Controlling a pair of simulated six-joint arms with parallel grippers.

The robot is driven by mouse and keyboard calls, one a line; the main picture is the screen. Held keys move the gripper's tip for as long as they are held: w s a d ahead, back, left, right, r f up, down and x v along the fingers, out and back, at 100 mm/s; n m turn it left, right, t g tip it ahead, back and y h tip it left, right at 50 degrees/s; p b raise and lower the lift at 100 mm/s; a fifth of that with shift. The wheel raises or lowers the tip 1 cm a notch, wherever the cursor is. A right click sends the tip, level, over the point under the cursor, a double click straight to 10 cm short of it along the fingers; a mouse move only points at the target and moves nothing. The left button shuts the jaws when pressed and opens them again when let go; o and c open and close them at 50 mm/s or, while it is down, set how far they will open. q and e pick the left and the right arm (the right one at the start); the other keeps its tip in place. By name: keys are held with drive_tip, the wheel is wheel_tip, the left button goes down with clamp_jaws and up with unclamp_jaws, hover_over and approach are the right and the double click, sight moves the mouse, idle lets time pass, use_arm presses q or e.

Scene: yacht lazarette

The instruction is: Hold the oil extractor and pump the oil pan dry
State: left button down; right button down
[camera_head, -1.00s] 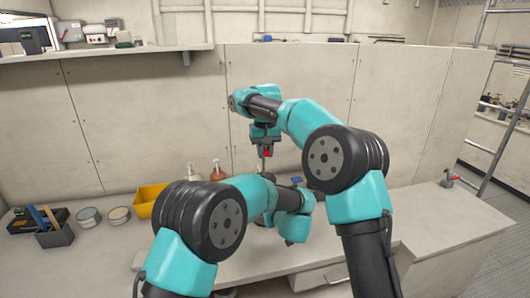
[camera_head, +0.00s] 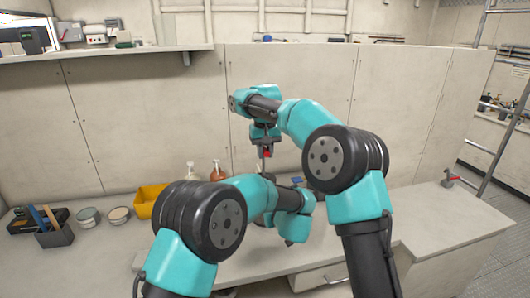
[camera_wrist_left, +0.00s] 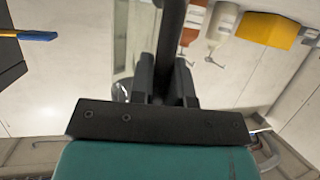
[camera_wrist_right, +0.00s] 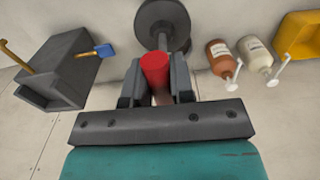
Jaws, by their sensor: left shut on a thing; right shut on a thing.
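The oil extractor stands upright over the bench, mostly hidden behind my arms in the head view. Its red pump handle (camera_wrist_right: 155,70) sits at the top, above a dark round part (camera_wrist_right: 163,22) in the right wrist view. My right gripper (camera_head: 265,148) is shut on the red handle. My left gripper (camera_wrist_left: 170,85) is shut on the extractor's dark upright body (camera_wrist_left: 172,35), lower down; my arm hides this grip in the head view. I cannot make out the oil pan or any oil level.
A yellow bin (camera_head: 146,201), two pump bottles (camera_head: 217,170), two tins (camera_head: 118,215) and a dark tool holder (camera_head: 54,235) stand to the left on the bench. A panelled wall (camera_head: 140,120) rises behind. The bench at right (camera_head: 440,215) is mostly clear.

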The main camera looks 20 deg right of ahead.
drive_tip(key=shift+f, duration=3.1)
drive_tip(key=shift+r, duration=0.15)
